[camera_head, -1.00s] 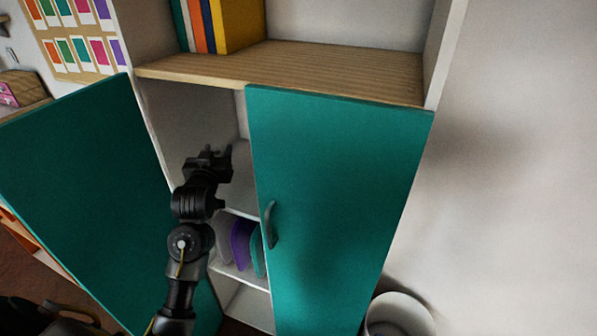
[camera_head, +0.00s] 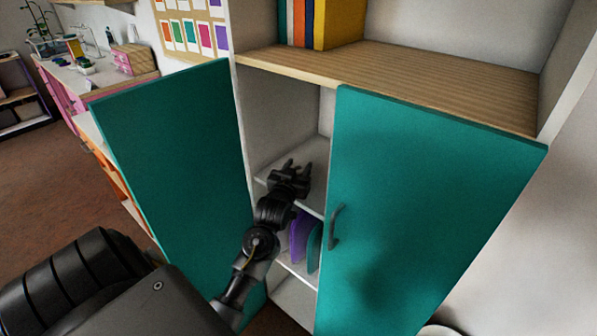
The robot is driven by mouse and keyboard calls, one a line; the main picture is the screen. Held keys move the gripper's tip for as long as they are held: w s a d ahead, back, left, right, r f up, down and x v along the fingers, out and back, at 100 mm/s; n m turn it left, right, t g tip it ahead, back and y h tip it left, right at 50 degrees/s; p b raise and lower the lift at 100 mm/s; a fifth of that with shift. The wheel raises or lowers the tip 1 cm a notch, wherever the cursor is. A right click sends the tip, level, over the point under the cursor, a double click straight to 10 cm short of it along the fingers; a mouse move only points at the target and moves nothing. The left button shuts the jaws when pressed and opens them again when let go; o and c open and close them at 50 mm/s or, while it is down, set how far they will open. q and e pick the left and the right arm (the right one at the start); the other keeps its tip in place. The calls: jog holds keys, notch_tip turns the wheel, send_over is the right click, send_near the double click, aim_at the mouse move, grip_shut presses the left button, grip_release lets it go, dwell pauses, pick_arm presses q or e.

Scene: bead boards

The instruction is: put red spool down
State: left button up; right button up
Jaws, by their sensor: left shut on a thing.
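My left gripper (camera_head: 298,168) is inside the cabinet (camera_head: 247,125), above its upper inner shelf (camera_head: 318,198), in the gap between the two teal doors. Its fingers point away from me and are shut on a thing. The red spool is not plainly visible; the gripper's body and fingers hide what they hold. My right gripper is not in view.
The left teal door (camera_head: 170,150) stands wide open; the right teal door (camera_head: 420,215), with a grey handle (camera_head: 335,228), is close beside my forearm. Purple (camera_head: 299,236) and teal (camera_head: 314,248) items stand on the lower shelf. Books (camera_head: 338,25) stand on the wooden shelf above.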

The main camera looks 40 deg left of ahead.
pick_arm(q)
jog(key=shift+f, duration=0.75)
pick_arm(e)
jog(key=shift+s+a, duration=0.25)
pick_arm(q)
jog(key=o, duration=1)
jog(key=shift+f, duration=0.1)
jog(key=shift+s, duration=0.1)
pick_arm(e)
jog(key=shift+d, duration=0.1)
pick_arm(q)
jog(key=b+v, duration=0.1)
jog(key=v, duration=1)
jog(key=shift+s+d+b, duration=0.2)
jog(key=shift+s+b, duration=0.15)
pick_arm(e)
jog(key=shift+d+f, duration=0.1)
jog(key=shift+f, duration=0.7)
